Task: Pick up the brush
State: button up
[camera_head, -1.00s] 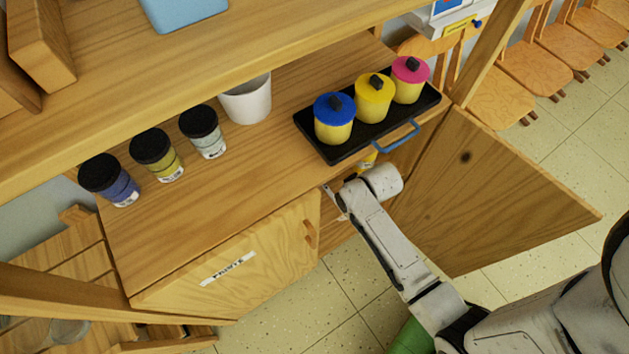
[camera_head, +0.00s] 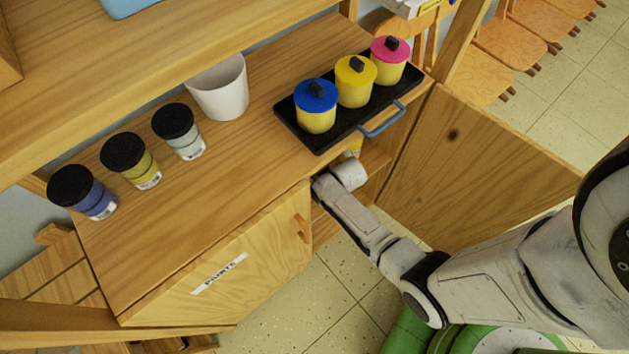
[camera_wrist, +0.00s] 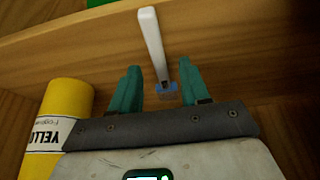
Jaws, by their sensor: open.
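The brush (camera_wrist: 151,36) shows in the wrist view as a pale, slim handle with a blue translucent part at its near end. It lies on a wooden surface inside the cabinet. My gripper (camera_wrist: 160,68) is open, with its two teal fingers on either side of the brush's near end. Gaps show between the fingers and the brush. In the head view my wrist reaches into the open cabinet below the top, and the fingers and the brush are hidden there.
The open cabinet door (camera_head: 470,170) stands right of my arm; the closed door (camera_head: 225,270) is to the left. Above, a black tray (camera_head: 322,146) holds three lidded pots. Paint jars and a white cup (camera_head: 220,90) stand nearby.

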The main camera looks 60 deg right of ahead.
jog(key=shift+w+f, duration=0.2)
jog(key=shift+f, duration=0.3)
jog(key=shift+c, duration=0.3)
grip_shut()
